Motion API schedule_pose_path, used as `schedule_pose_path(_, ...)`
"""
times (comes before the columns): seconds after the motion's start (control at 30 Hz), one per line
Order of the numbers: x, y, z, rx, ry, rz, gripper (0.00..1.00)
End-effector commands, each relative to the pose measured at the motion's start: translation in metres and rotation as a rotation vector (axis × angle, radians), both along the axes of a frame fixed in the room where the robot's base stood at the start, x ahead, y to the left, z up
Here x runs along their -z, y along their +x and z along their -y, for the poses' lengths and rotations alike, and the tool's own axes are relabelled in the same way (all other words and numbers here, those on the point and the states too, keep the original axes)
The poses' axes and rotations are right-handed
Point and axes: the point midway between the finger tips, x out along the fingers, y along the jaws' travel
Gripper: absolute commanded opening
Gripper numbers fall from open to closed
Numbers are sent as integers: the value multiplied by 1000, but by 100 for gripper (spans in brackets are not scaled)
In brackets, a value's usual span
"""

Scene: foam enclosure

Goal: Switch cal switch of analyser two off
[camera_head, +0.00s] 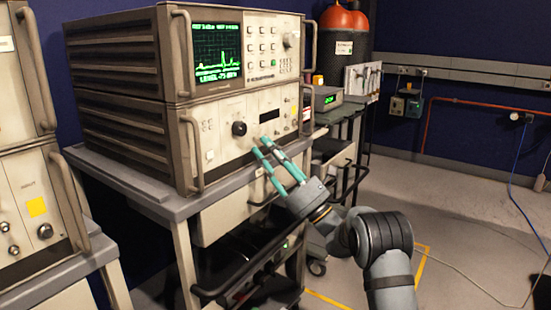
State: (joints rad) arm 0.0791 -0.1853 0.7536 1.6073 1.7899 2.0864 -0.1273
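Two instruments are stacked on a grey cart. The upper one (262,70) has a lit green trace screen. The lower one (220,140) has a cream front panel with a large dark knob (239,128), a dark display window (269,115) and small controls. The labels are too small to read, so I cannot tell which is analyser two or pick out the cal switch and its position. My gripper (262,148) has its teal fingertips in front of the lower panel, right of and below the knob.
Metal handles (192,150) project from the instrument fronts. Another instrument (32,205) stands at the left on its own cart. A small unit with a green display (328,98) and red-topped cylinders (343,30) stand behind. The floor (460,220) at right is mostly clear.

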Motion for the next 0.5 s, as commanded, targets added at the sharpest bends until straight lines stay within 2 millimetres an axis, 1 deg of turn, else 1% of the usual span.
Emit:
schedule_pose_path(0.3, 31, -18, 33, 5, 2, -5, 27)
schedule_pose_path(0.5, 44, -28, 46, 4, 2, -3, 27)
